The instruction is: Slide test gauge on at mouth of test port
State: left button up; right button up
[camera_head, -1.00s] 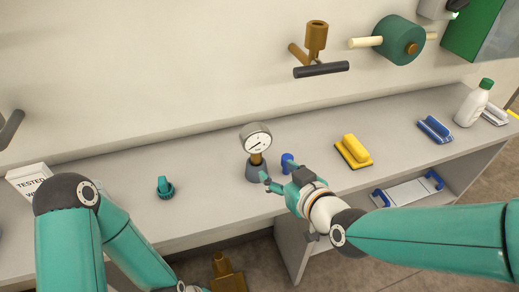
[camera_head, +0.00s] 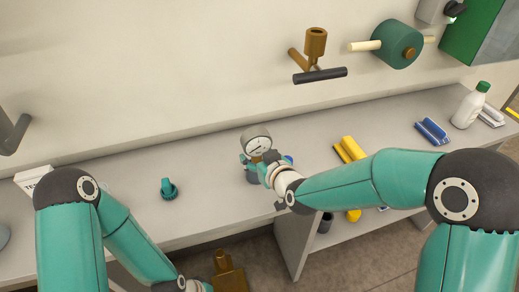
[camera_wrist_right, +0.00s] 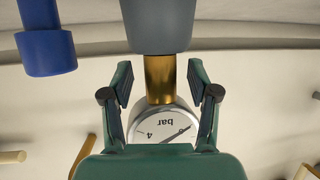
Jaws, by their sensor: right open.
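The test gauge (camera_head: 257,142) stands upright in a grey holder on the bench, with a round white dial on a brass stem. My right gripper (camera_head: 258,164) is at the gauge. In the right wrist view, its open fingers (camera_wrist_right: 160,92) stand either side of the brass stem (camera_wrist_right: 160,78), with gaps. The dial (camera_wrist_right: 165,125) is partly hidden by the gripper body, and the grey holder (camera_wrist_right: 158,25) is at the top. A brass fitting with an open upright mouth (camera_head: 315,42), seemingly the test port, is on the wall. Only a sliver of my left gripper shows at the bottom edge, fingers unseen.
A blue capped piece (camera_wrist_right: 45,45) stands close beside the gauge. A teal cap (camera_head: 168,189) is to the left on the bench. A dark handle (camera_head: 320,75) juts below the fitting.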

jog(key=shift+w+a+f, duration=0.1)
jog(key=shift+w, duration=0.05)
grip_shut()
jog(key=shift+r, duration=0.2)
dwell(0.3)
